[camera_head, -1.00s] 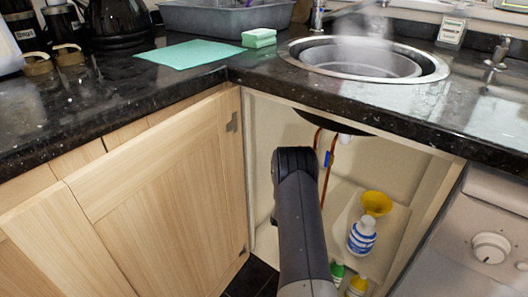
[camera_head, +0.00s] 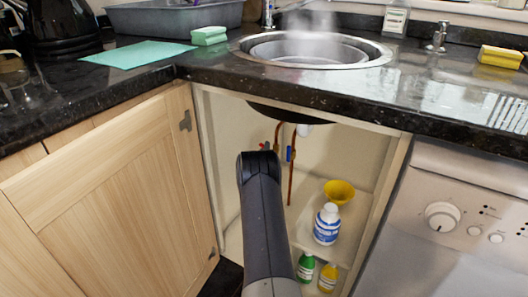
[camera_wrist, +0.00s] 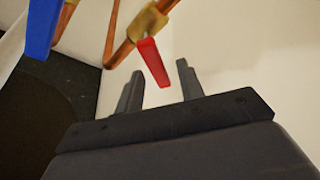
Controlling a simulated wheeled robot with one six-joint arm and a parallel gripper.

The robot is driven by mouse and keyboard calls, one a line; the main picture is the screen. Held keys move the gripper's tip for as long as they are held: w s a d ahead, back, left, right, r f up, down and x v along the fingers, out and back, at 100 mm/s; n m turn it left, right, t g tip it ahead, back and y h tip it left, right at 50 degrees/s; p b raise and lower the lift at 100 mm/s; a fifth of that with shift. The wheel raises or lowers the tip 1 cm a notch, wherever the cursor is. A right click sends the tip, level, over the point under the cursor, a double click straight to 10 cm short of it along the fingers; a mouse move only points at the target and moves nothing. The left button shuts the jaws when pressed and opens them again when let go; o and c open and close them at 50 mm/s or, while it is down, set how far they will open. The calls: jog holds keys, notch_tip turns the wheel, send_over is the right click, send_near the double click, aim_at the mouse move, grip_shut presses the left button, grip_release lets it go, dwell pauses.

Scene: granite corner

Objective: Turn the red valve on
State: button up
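The red valve (camera_wrist: 153,62) shows in the wrist view as a flat red handle on a brass fitting of a copper pipe. It hangs downward at a slight slant, its lower end in front of the gap between my fingers. My gripper (camera_wrist: 160,69) is open, with two dark fingers apart and nothing clamped. I cannot tell whether a finger touches the handle. In the head view a little of the red valve (camera_head: 264,146) shows just above my arm, inside the open cupboard under the sink. My gripper is hidden there behind my arm.
A blue valve handle (camera_wrist: 42,25) is left of the red one, on another pipe. Below the pipes are a yellow funnel (camera_head: 339,191), a white-blue bottle (camera_head: 327,224) and small green and yellow bottles. The open cupboard door (camera_head: 115,195) is left; an appliance (camera_head: 445,235) is right.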

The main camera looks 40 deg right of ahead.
jog(key=shift+x, duration=1)
jog(key=shift+c, duration=0.3)
grip_shut()
